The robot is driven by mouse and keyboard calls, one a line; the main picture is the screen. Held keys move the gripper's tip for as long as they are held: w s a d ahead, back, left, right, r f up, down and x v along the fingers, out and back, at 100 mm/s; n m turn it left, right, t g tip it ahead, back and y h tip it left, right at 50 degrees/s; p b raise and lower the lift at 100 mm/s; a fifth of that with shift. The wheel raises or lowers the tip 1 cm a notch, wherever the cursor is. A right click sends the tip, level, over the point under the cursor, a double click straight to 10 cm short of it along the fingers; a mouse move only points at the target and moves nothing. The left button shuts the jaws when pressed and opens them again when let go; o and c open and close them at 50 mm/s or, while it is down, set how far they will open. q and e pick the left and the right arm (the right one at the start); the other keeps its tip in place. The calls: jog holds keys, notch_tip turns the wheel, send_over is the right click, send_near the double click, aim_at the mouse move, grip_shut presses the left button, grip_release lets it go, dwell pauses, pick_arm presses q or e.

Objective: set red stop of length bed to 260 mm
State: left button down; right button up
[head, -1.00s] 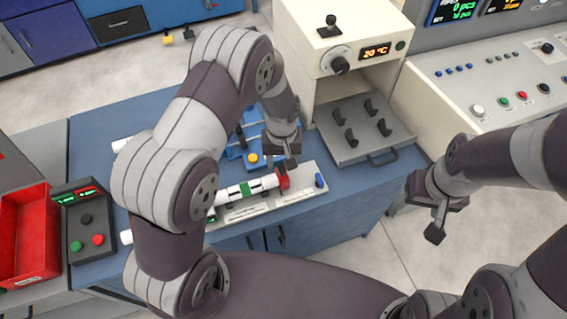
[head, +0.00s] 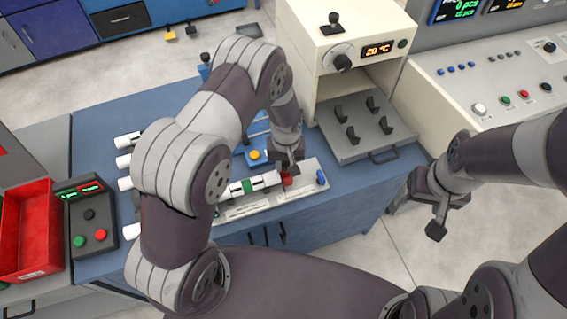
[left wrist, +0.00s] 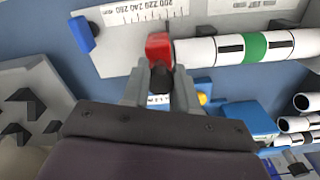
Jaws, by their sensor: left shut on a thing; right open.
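The length bed (head: 240,211), a pale grey rail with a printed scale, lies along the front of the blue table; its scale also shows in the left wrist view (left wrist: 145,12). The red stop (head: 287,181) sits near the bed's right end. My left gripper (head: 288,163) is above it, shut on its dark upper part; in the left wrist view the fingers (left wrist: 160,80) reach the red block (left wrist: 158,47). A white pipe with green and black bands (head: 249,187) lies in the bed, its end close to the stop. My right gripper (head: 436,213) is open and empty, off the table's right side.
A blue end piece (head: 321,177) stands at the bed's right end. Behind are a blue fixture with a yellow button (head: 254,155) and a grey tray with dark pegs (head: 365,135). Several white pipes lie left, partly behind my arm. A red bin (head: 30,230) and button box (head: 90,215) stand farther left.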

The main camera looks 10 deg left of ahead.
pick_arm(q)
jog(key=w+d, duration=0.1)
jog(key=w+d+b, duration=0.1)
jog(key=d, duration=0.1)
jog(key=w+d+b, duration=0.1)
jog(key=d, duration=0.1)
jog(key=shift+w+d, duration=0.1)
jog(key=shift+w, duration=0.15)
jog(key=shift+r, duration=0.1)
jog(key=c, duration=0.9)
grip_release()
jog(key=shift+d, duration=0.1)
jog(key=shift+o, duration=0.2)
notch_tip(320, 180, up, 13)
jog(key=b, duration=0.2)
jog(key=shift+b, duration=0.3)
jog(key=shift+f, duration=0.2)
